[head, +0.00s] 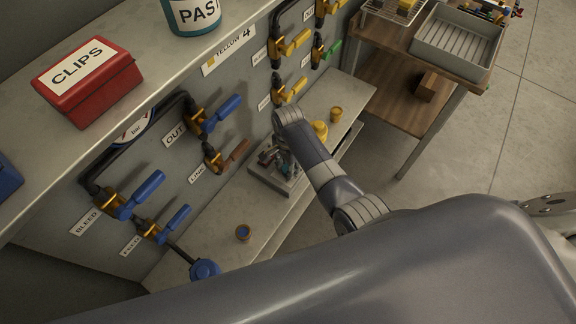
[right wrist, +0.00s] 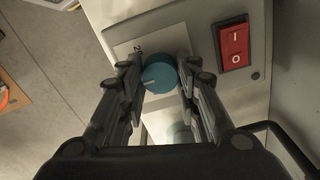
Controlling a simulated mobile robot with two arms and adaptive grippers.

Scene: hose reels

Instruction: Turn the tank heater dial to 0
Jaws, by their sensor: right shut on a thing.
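The heater dial (right wrist: 163,79) is a round teal knob in the right wrist view. It sits on a light plate on the pale heater housing (right wrist: 110,12). A white pointer line on the dial points left. A dark numeral, perhaps part of a larger number, shows above the dial; other marks are hidden by my fingers. My right gripper (right wrist: 159,66) has one finger on each side of the dial and is shut on it. My left gripper is not in view.
A red rocker switch (right wrist: 234,47) sits right of the dial. In the head view, valves with blue handles (head: 148,187) line the panel. A red CLIPS box (head: 88,80) stands on the upper shelf. A wooden table (head: 393,42) holds a grey tray (head: 458,41). Floor at right is clear.

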